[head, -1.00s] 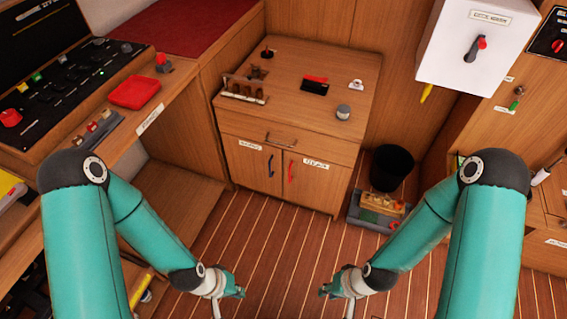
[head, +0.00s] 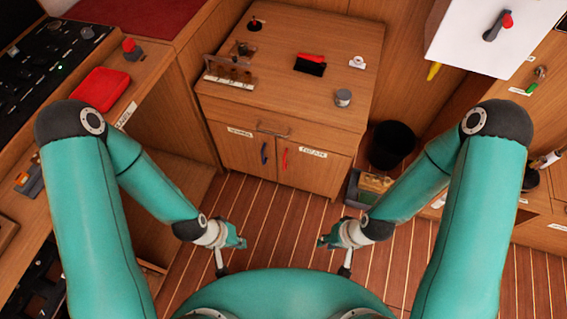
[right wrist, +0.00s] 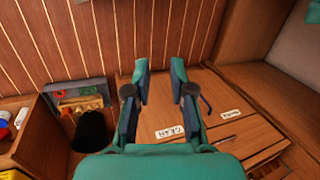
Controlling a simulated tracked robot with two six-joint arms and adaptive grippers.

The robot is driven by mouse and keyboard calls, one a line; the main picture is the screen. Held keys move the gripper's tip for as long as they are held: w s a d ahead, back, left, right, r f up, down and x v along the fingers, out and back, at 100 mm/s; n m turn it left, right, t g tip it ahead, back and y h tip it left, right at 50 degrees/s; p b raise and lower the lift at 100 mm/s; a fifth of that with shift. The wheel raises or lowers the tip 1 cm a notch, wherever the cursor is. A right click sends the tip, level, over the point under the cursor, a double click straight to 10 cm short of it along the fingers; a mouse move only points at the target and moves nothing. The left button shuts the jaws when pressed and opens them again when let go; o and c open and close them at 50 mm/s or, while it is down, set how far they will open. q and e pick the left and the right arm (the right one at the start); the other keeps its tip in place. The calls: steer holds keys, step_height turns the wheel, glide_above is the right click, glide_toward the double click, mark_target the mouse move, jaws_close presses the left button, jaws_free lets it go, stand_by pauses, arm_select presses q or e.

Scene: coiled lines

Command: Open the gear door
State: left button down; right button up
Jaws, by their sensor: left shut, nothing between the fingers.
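The gear door (head: 312,173) is the right-hand door of the wooden cabinet. It is closed, with a white label and a red upright handle (head: 285,160). Its "GEAR" label (right wrist: 170,132) shows in the right wrist view, where the red handle is hidden behind my gripper. My left gripper (head: 242,243) is shut and empty, over the floor in front of the cabinet. My right gripper (head: 324,242) is also in front of the cabinet, apart from the door. The right wrist view shows its fingers (right wrist: 159,72) spread with nothing between them.
The closed left door (head: 240,150) has a blue handle (head: 264,153), and a drawer handle (head: 273,131) is above. A black bin (head: 392,145) and a grey crate (head: 358,194) stand right of the cabinet. A white box (head: 480,40) hangs at upper right. The floor before the doors is clear.

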steer(key=w+f+n+t+b, duration=0.1)
steer(key=w+f+t+b, duration=0.1)
steer(key=w+f+b, duration=0.45)
steer(key=n+t+y+b, duration=0.1)
steer(key=n+t+b, duration=0.3)
steer(key=t+b, duration=1.7)
glide_toward(284, 165)
steer(key=w+r+g+b, duration=0.1)
steer(key=w+g+b, duration=0.1)
steer(key=w+b, duration=0.1)
steer(key=w+a+r+g+b, duration=0.1)
steer(key=w+r+g+b, duration=0.1)
steer(key=w+b, duration=0.1)
steer(key=w+r+g+b, duration=0.2)
steer(key=w+b, duration=0.1)
steer(key=b, duration=0.1)
steer(key=shift+a+b, duration=0.3)
steer(key=shift+a, duration=0.1)
steer(key=shift+c, duration=0.2)
jaws_close()
